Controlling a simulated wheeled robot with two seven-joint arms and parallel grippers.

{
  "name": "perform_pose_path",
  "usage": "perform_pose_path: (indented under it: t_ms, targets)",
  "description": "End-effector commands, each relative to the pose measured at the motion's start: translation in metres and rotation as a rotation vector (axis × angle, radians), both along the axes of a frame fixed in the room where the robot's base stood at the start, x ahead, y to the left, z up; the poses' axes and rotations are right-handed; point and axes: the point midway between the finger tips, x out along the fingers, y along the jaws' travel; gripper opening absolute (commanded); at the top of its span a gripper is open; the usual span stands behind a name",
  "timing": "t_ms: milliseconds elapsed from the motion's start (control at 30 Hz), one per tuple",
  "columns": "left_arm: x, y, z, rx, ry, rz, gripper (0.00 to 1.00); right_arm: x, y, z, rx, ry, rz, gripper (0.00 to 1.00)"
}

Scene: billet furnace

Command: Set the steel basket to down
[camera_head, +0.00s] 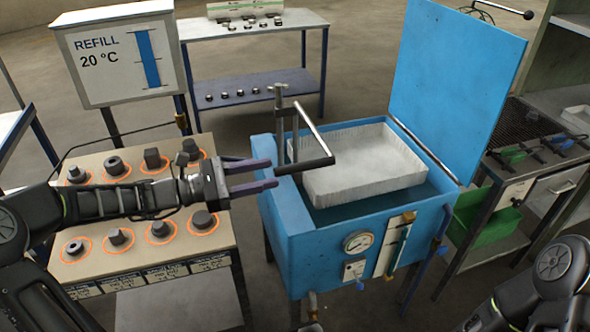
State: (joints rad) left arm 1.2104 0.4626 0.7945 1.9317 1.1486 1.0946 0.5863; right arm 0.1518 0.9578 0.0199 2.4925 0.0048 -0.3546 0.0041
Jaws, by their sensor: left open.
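The steel basket (368,167) is a pale, shallow rectangular tray inside the blue tank (300,235). It sits high in the tank opening, with dark liquid showing below its front edge. A dark upright frame with a horizontal handle bar (306,165) stands at the basket's left side. My left gripper (273,175) is open and empty, with its two purple fingers pointing right toward the handle, just left of it. I cannot tell whether the fingers touch the tank rim. My right gripper is not in view; only part of my right arm shows at the bottom right.
The blue lid (455,75) stands open behind the tank. A table (150,250) with several dark metal pieces in orange rings is at left, under my left arm. A "REFILL 20 °C" sign (120,55) stands behind it. A bench with a green bin (485,215) is at right.

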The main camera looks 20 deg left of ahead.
Motion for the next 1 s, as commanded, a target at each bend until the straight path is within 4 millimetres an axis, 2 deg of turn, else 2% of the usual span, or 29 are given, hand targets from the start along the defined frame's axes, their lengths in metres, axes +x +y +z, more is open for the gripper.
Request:
perform_pose_path:
  t_ms: [367, 800, 1000]
  targets:
    - [0.003, -0.007, -0.001, 0.000, 0.001, -0.004, 0.41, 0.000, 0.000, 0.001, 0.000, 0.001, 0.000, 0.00]
    - [0.035, -0.059, -0.001, 0.000, 0.001, -0.006, 0.41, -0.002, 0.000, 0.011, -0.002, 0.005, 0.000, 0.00]
    - [0.041, -0.068, -0.002, 0.003, 0.002, -0.002, 0.41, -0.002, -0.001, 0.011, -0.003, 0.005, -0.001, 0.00]
